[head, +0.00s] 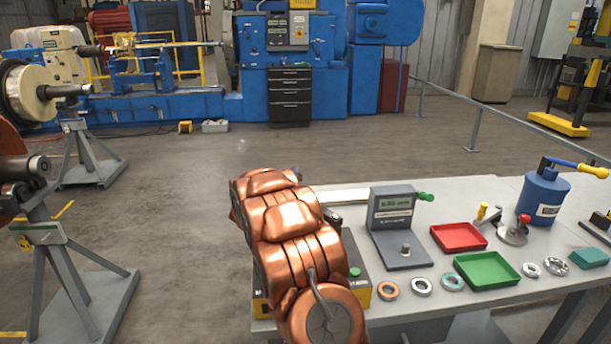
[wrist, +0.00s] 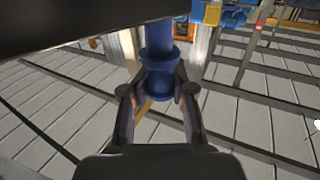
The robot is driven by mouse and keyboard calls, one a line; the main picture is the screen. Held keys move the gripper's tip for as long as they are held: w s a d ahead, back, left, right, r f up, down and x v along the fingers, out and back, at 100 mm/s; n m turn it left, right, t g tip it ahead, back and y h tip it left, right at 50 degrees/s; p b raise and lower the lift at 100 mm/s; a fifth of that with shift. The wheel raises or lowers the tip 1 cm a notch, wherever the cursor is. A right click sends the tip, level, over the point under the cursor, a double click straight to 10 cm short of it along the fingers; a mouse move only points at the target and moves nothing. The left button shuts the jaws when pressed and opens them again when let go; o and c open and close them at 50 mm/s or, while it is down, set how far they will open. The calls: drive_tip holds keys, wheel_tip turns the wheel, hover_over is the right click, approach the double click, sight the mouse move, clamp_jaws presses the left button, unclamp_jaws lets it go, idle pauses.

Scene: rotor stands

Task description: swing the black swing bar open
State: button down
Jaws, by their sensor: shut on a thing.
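In the wrist view my gripper (wrist: 158,92) is shut on a blue, ringed, round handle (wrist: 158,55), with one finger on each side of it. A broad black bar (wrist: 80,28), which looks like the swing bar, crosses the top left of that view, and the handle meets its lower edge. The bar's far ends and its pivot are out of view. In the head view my copper arm hides my gripper, and I cannot make out the swing bar there.
A grey workbench (head: 420,285) stands at the right, with a gauge stand (head: 392,225), a red tray (head: 458,237), a green tray (head: 487,270) and several rings. A rotor stand (head: 75,265) is at the left. The floor (head: 190,210) between is clear.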

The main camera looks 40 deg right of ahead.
drive_tip(key=shift+s+d+f, duration=0.15)
drive_tip(key=shift+s+d, duration=0.05)
drive_tip(key=shift+d, duration=0.15)
drive_tip(key=c, duration=1)
unclamp_jaws()
drive_tip(key=shift+s, duration=0.15)
drive_tip(key=shift+a+r, duration=0.1)
drive_tip(key=shift+r, duration=0.1)
drive_tip(key=shift+r, duration=0.3)
wheel_tip(320, 180, up, 9)
drive_tip(key=shift+r, duration=0.1)
